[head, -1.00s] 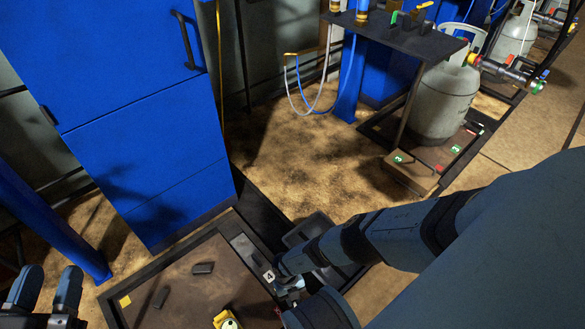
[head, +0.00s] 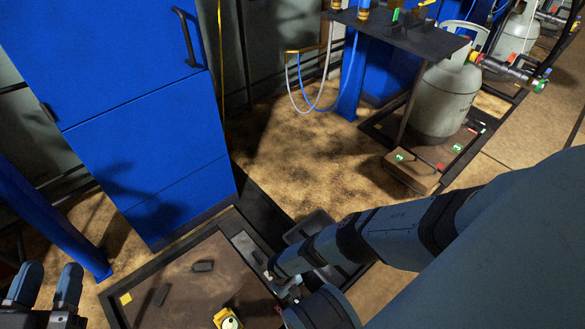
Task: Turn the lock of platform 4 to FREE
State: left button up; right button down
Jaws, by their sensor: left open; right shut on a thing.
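Platform 4 (head: 185,268) is a brown plate in a dark frame at the bottom, with a grey strip (head: 243,246) along its right edge. My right gripper (head: 290,292) is at the lower end of this strip, shut on a small part there, apparently the lock. Its fingertips and my arm mostly hide that part, so the lock's setting cannot be read. My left gripper (head: 44,290) is open and empty at the lower left, left of the platform.
A yellow piece with a pale round top (head: 228,320) and dark blocks (head: 202,266) are on the platform. A blue cabinet (head: 140,120) stands behind. Another platform with a grey gas cylinder (head: 440,100) and a small table (head: 400,30) stand at the upper right. Bare floor (head: 300,150) lies between.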

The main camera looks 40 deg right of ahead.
jog(key=c, duration=1)
grip_release()
jog(key=shift+c, duration=0.2)
jog(key=shift+w+r+p, duration=0.15)
jog(key=shift+r+p, duration=0.15)
jog(key=shift+r, duration=0.05)
pick_arm(q)
jog(key=s+n+p, duration=0.1)
jog(key=p, duration=0.1)
jog(key=s+d+r+n+g+p, duration=0.1)
jog(key=n+p, duration=0.1)
jog(key=p, duration=0.1)
jog(key=s+r+n+p, duration=0.1)
jog(key=p, duration=0.1)
jog(key=shift+d+y+p, duration=0.35)
jog(key=shift+y+p, duration=0.05)
pick_arm(e)
jog(key=v, duration=1.3)
